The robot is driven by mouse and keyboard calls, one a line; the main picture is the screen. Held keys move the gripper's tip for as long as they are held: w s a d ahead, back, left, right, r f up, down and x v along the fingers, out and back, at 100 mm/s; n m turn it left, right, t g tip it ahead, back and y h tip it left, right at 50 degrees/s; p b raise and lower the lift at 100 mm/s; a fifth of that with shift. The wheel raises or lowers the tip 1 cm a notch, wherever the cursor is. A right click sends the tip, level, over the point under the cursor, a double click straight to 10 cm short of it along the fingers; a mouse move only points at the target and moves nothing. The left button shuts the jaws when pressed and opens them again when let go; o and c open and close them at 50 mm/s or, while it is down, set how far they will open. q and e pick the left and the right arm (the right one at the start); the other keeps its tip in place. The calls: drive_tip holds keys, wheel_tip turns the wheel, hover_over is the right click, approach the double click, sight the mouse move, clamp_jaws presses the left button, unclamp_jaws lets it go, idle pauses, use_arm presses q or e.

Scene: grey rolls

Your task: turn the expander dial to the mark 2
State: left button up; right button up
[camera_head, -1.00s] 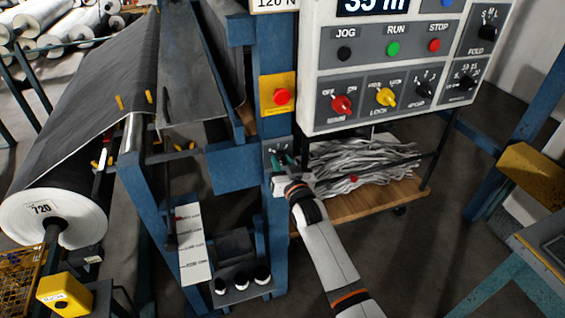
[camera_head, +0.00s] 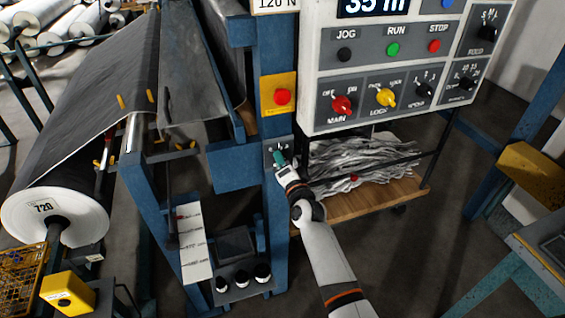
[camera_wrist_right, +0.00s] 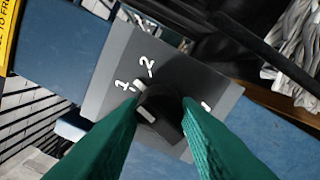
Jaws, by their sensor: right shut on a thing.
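The expander dial (camera_wrist_right: 165,108) is a black knob with a short white line, on a grey plate (camera_wrist_right: 110,70) fixed to a blue post. In the right wrist view, white marks 1 (camera_wrist_right: 121,85) and 2 (camera_wrist_right: 148,64) lie above the knob's left side. Another mark (camera_wrist_right: 206,106) at the right is partly hidden by a finger. My right gripper (camera_wrist_right: 160,113) has its green fingers shut on the dial, one on each side. I cannot tell exactly which mark the white line faces. My left gripper is out of view.
A yellow box with a red button (camera_head: 282,97) sits just above the plate. The control panel (camera_head: 385,65) hangs at the upper right. A wooden trolley (camera_head: 365,202) with grey strips stands to the right. The large roll marked 720 (camera_head: 45,210) is at the left.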

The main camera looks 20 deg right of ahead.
drive_tip(key=m, duration=0.5)
drive_tip(key=shift+m, duration=0.3)
idle(0.4)
drive_tip(key=o, duration=1)
drive_tip(key=shift+c, duration=0.2)
drive_tip(key=s+p, duration=0.3)
drive_tip(key=s, duration=0.9)
drive_tip(key=shift+d+p, duration=0.2)
drive_tip(key=shift+p, duration=0.2)
drive_tip(key=shift+f, duration=0.1)
